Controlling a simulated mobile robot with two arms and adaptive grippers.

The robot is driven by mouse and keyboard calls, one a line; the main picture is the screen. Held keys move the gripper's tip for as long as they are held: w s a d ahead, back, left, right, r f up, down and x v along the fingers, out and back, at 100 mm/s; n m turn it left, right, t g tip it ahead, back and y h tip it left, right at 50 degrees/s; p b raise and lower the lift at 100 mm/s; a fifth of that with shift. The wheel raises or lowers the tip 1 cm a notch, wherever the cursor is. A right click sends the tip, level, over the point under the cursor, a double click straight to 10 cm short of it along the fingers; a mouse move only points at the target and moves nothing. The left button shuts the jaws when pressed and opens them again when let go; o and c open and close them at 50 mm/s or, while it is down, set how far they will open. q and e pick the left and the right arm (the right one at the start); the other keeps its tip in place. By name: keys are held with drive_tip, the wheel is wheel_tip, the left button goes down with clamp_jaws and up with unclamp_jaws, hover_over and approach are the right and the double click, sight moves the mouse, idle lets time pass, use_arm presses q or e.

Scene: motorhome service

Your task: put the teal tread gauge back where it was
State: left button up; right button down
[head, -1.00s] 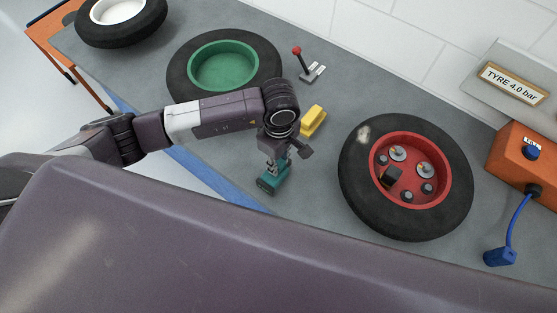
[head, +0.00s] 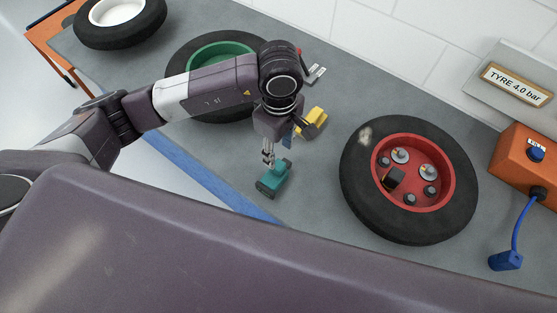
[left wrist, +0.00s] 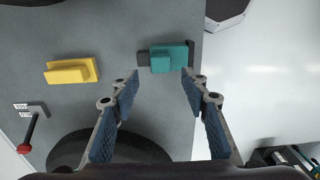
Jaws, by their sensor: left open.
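The teal tread gauge (head: 274,178) lies on the grey bench top (head: 320,215) near its front edge, left of the red-rimmed wheel. It also shows in the left wrist view (left wrist: 170,58), beyond the fingertips and between their lines. My left gripper (head: 268,158) is open and empty, above and just behind the gauge in the head view. Its two blue-padded fingers (left wrist: 160,85) stand apart in the left wrist view, with nothing between them. My right gripper is not in view.
A yellow gauge-like block (head: 313,120) lies behind the teal gauge. The red-rimmed wheel (head: 362,205) lies to the right, a green-rimmed wheel (head: 185,60) to the left. A red-knobbed lever (head: 317,74) stands near the wall. An orange inflator (head: 525,160) is at the far right.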

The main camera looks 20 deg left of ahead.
use_arm(q)
drive_tip(key=shift+r+b, duration=0.3)
drive_tip(key=shift+r, duration=1.75)
